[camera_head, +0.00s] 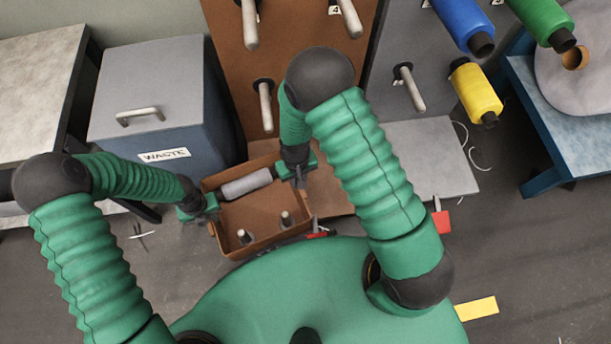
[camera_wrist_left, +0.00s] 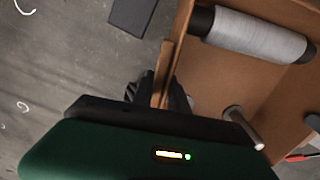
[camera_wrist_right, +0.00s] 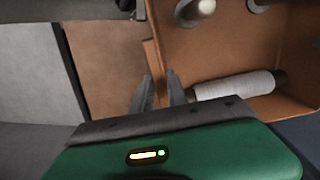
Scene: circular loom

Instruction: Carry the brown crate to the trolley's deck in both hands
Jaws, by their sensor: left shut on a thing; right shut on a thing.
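The brown crate (camera_head: 262,248) is in the lower middle of the head view, in front of a brown panel with pegs. It holds a pale grey spool (camera_head: 247,185) and two upright pegs. My left gripper (camera_head: 203,210) is shut on the crate's left edge, also in the left wrist view (camera_wrist_left: 165,92). My right gripper (camera_head: 298,172) is shut on its right edge, also in the right wrist view (camera_wrist_right: 160,90). A brown deck (camera_head: 335,195) shows beside the crate, beneath the panel. I cannot tell whether the crate touches it. My right arm hides part of the panel.
A blue waste bin (camera_head: 165,180) with a grey lid stands close left of the crate. A grey deck (camera_head: 435,165) lies to the right. A blue table (camera_head: 570,150) is at far right. Panel pegs (camera_head: 265,105) stick out above the crate. Bare floor (camera_head: 510,240) lies at right.

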